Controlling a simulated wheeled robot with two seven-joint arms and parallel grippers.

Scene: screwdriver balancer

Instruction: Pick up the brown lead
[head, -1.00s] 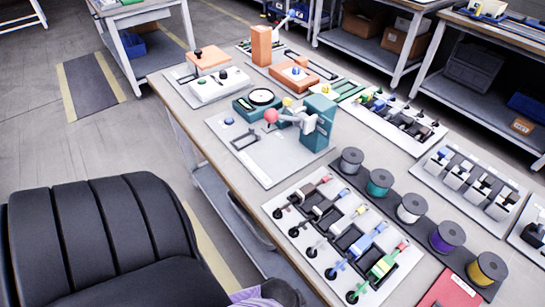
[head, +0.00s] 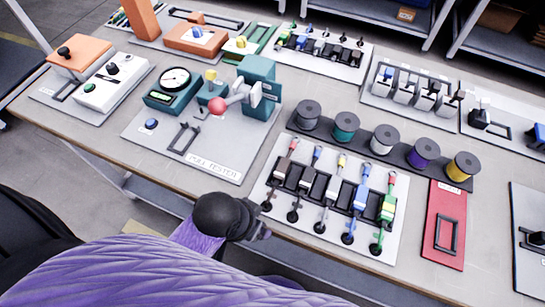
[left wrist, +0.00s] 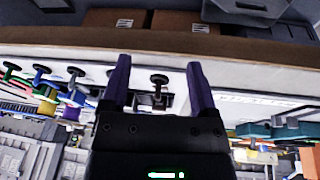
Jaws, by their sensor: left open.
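Several leads lie in a row on a white board (head: 395,235). The brown lead (head: 280,172) is the leftmost in the head view, with a red tip and a round black end piece towards the table's front edge. My left gripper (head: 262,229) is close to that end piece, at the board's front left corner. In the left wrist view my left gripper (left wrist: 159,68) is open, its two purple fingers apart. A round black end piece (left wrist: 158,79), apparently the brown lead's, shows between the fingers with nothing gripped. My right gripper is not in view.
A black strip with several wire spools (head: 384,139) lies behind the leads. A pull tester (head: 215,167) stands to the left, a red board (head: 434,247) to the right. Bare table lies between the tester and the lead board.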

